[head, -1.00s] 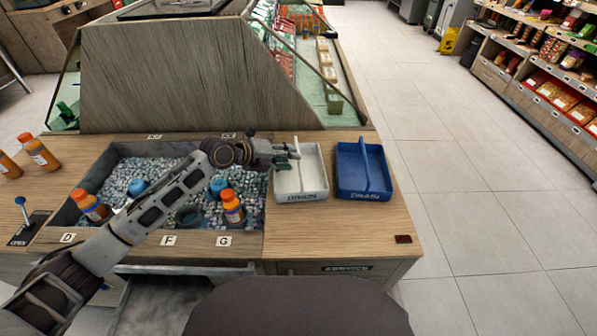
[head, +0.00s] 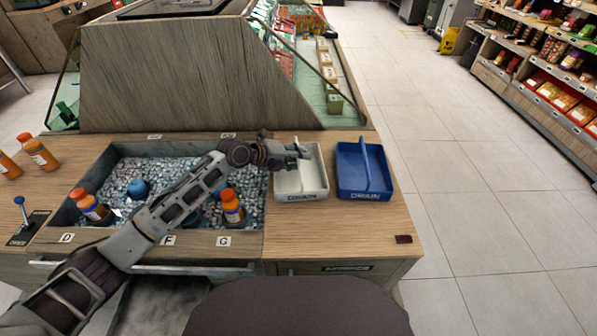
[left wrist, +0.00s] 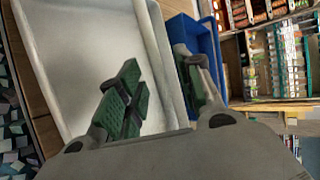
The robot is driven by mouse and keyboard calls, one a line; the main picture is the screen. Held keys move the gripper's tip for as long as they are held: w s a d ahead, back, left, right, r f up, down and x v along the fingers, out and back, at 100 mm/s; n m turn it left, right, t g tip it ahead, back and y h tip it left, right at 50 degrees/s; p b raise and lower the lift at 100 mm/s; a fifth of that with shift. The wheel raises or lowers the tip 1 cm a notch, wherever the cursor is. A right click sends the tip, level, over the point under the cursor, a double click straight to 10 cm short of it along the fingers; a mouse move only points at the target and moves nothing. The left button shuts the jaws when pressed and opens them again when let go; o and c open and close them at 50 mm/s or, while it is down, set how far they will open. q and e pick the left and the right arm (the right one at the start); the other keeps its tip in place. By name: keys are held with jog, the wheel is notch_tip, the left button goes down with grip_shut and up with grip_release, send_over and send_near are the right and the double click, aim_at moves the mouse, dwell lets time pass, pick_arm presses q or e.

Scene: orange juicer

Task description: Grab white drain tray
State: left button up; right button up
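The white drain tray (head: 314,190) stands on the wooden counter, marked DRAIN on its front, with a raised middle divider. My left gripper (head: 300,158) is over the tray at the divider. In the left wrist view, the white tray (left wrist: 75,60) fills the left and middle. The green-padded fingers of my left gripper (left wrist: 162,95) are apart, one on each side of the divider (left wrist: 158,55). I see a gap between the pads and the divider, so the gripper looks open. My right gripper is not in view.
A blue drain tray (head: 350,180) stands just right of the white one; it also shows in the left wrist view (left wrist: 189,32). Left is a sunken bin of pebbles (head: 160,170) with orange bottles (head: 232,206). A wooden slanted panel (head: 160,75) rises behind.

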pick_arm(q)
jog(key=shift+w+d+f, duration=0.15)
jog(key=shift+d, duration=0.1)
dwell(0.3)
grip_shut()
